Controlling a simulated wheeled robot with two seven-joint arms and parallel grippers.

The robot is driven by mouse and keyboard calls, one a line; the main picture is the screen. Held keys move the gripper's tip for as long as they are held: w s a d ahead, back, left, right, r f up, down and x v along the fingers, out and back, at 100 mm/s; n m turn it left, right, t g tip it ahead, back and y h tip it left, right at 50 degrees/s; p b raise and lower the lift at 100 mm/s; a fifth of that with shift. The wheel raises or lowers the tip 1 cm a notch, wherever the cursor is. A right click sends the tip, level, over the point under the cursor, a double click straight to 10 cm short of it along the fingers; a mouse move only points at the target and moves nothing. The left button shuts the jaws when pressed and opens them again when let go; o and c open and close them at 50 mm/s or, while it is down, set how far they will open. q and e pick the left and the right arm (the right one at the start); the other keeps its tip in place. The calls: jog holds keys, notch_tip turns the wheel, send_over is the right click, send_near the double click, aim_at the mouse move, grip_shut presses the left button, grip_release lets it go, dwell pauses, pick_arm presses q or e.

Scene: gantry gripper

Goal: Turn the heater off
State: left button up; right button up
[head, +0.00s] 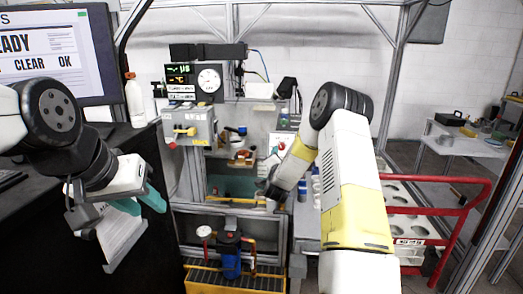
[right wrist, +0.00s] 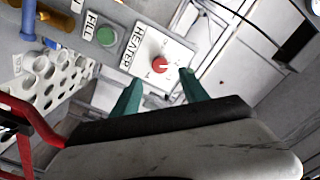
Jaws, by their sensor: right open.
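The heater control is a red round knob (right wrist: 157,66) on a white plate labelled HEATER, in the upper middle of the right wrist view. In the head view its panel (head: 281,143) is small, and the knob's setting cannot be read clearly. My right gripper (right wrist: 158,87) is open, its two teal fingertips apart and pointing toward the knob, one on each side below it in the picture. They do not visibly touch it. In the head view the right fingertips are hard to make out. My left gripper (head: 138,202) is at the left, its teal fingers apart and empty.
A green FILL button (right wrist: 107,36) sits beside the heater plate. A white rack with round holes (right wrist: 55,75) and a red rail (right wrist: 30,120) lie at the left. In the head view, a monitor (head: 60,50) and white bottle (head: 135,101) stand near my left arm.

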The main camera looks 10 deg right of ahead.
aim_at(282, 148)
jog(key=x, duration=0.7)
jog(key=shift+w+d, duration=0.1)
jog(key=shift+w, duration=0.25)
jog(key=shift+c, duration=0.4)
grip_shut()
